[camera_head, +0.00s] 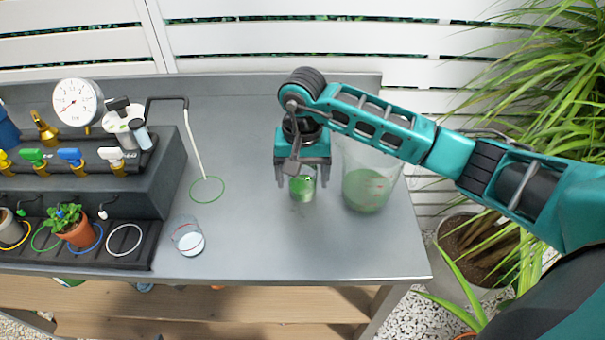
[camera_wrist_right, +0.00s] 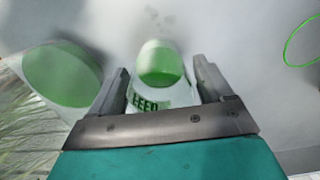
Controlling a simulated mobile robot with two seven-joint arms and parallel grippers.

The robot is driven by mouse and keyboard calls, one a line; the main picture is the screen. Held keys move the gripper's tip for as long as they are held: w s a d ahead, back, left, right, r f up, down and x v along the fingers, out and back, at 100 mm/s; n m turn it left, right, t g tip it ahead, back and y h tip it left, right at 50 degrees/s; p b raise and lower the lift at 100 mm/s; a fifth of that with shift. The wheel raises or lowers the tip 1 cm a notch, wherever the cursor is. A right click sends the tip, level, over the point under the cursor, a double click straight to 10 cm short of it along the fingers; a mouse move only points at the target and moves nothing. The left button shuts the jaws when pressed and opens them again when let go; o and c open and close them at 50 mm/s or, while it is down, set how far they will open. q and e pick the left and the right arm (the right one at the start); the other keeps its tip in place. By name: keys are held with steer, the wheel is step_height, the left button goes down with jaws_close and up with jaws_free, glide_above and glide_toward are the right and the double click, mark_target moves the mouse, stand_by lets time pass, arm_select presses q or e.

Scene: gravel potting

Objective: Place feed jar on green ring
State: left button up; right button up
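The feed jar (camera_head: 302,187) is a small clear jar with green contents, standing on the grey bench right of its middle. In the right wrist view the jar (camera_wrist_right: 148,97) shows a "FEED" label between the fingers. My right gripper (camera_head: 303,178) is open and points down over the jar, one finger on each side. Gaps show between the fingers and the jar in the right wrist view (camera_wrist_right: 162,90). The green ring (camera_head: 207,178) lies flat and empty on the bench to the left, under a thin spout. My left gripper is not in view.
A large clear beaker (camera_head: 370,185) with green liquid stands close right of the gripper. A small glass (camera_head: 188,239) stands left near the front edge. A manifold with valves and a gauge (camera_head: 77,102) and a potted plant (camera_head: 77,232) fill the left. Bench between jar and ring is clear.

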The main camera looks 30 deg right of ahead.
steer(key=shift+o, duration=0.6)
